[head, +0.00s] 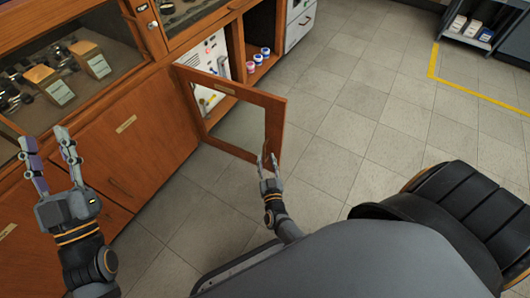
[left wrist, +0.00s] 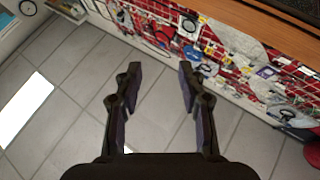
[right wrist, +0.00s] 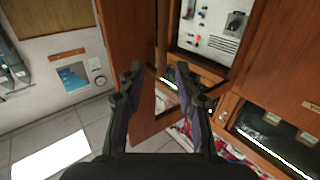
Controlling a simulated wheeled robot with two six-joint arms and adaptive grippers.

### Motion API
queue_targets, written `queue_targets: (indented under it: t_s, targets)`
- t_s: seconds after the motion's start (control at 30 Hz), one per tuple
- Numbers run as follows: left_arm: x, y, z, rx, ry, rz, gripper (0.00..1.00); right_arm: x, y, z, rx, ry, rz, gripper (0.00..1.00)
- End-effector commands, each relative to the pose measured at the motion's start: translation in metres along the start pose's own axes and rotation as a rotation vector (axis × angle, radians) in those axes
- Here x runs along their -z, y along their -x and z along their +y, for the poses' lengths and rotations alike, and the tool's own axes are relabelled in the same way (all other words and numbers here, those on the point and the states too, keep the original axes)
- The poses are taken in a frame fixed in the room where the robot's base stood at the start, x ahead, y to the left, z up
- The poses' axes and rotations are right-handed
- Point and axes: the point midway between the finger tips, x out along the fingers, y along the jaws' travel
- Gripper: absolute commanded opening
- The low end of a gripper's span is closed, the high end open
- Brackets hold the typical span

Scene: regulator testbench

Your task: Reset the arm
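An open wooden cabinet door (head: 228,90) with a glass pane swings out over the floor in the head view. Behind it is a white panel unit (head: 207,58) in the cabinet, also in the right wrist view (right wrist: 212,22). My right gripper (head: 268,160) is at the door's free lower corner. In the right wrist view its fingers (right wrist: 159,70) are apart, with the door (right wrist: 130,30) beyond and between them; I cannot tell if they touch it. My left gripper (head: 46,140) is raised in front of the cabinet, fingers apart and empty, also in the left wrist view (left wrist: 160,72).
Closed wooden cabinet fronts (head: 135,140) run along the left, below a glass case with boxes (head: 90,58). Small round containers (head: 257,60) sit on an open shelf. The tiled floor (head: 345,110) is clear to the right, with yellow tape (head: 465,87) farther off.

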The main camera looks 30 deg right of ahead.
Motion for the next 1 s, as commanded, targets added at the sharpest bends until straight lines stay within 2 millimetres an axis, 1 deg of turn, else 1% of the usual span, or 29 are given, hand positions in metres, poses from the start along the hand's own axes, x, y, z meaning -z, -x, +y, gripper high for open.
queue_targets:
  t_s: [0.03,0.1,0.2,0.7,0.77,0.83,0.87,0.97,1.0]
  targets:
    - [0.0,0.0,0.0,0.0,0.0,0.0,0.4,-0.001,0.009,0.0,-0.001,-0.001,-0.002,0.33]
    - [0.0,0.0,0.0,0.0,0.0,0.0,0.4,-0.001,0.017,0.001,-0.001,-0.001,-0.002,0.33]
    - [0.0,0.0,0.0,0.0,0.0,0.0,0.4,-0.001,0.023,0.001,0.0,0.0,-0.001,0.33]
    - [0.0,0.0,0.0,0.001,0.0,0.0,0.4,0.0,0.023,0.001,-0.001,0.0,0.0,0.33]
    - [0.0,0.0,0.0,0.001,0.001,-0.003,0.4,0.004,0.021,0.001,0.003,-0.002,0.005,0.33]
    - [-0.004,0.0,0.0,0.001,0.002,-0.018,0.4,0.019,0.014,0.003,0.022,-0.01,0.025,0.33]
    - [-0.006,0.001,0.0,0.001,0.002,-0.03,0.4,0.031,0.009,0.004,0.036,-0.017,0.039,0.33]
    - [-0.02,0.004,0.0,0.003,0.006,-0.088,0.4,0.09,-0.008,0.006,0.112,-0.038,0.097,0.33]
    - [-0.026,0.006,0.0,0.003,0.008,-0.114,0.4,0.115,-0.013,0.005,0.146,-0.042,0.116,0.33]
